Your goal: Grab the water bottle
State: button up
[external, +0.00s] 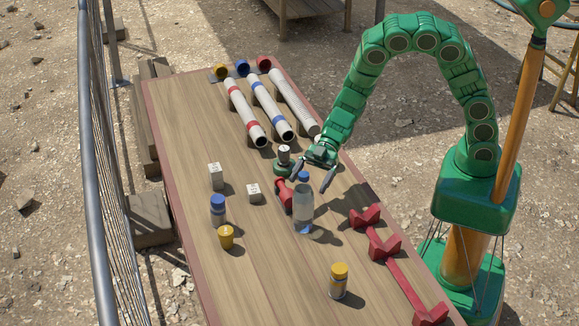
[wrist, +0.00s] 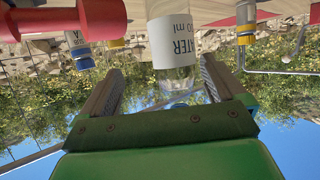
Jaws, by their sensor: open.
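The water bottle (external: 303,212) is clear with a blue cap and stands upright on the wooden table. In the wrist view the bottle (wrist: 172,45) shows a white label with part of the word "WATER", and the view is upside down. My gripper (external: 311,187) is open, with its fingers spread near the upper part of the bottle. In the wrist view the bottle's clear end lies between the two fingers of my gripper (wrist: 160,88). I cannot tell whether either finger touches it.
A red object (external: 284,195) stands close left of the bottle. A yellow-capped bottle (external: 338,281) is in front. A red rack (external: 385,250) lies right; tubes (external: 270,108) lie behind.

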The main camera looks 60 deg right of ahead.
aim_at(298, 214)
jog(key=shift+s+a+f, duration=0.2)
jog(key=shift+a+f, duration=0.3)
jog(key=shift+a, duration=0.6)
jog(key=shift+s+a+f, duration=0.25)
jog(key=shift+a+f, duration=0.3)
jog(key=shift+a, duration=0.5)
jog(key=shift+s+a+f, duration=0.2)
jog(key=shift+a+f, duration=0.3)
jog(key=shift+a, duration=0.6)
jog(key=shift+a+f, duration=0.25)
jog(key=shift+a, duration=0.3)
jog(key=shift+w, duration=0.1)
jog(key=c, duration=1.5)
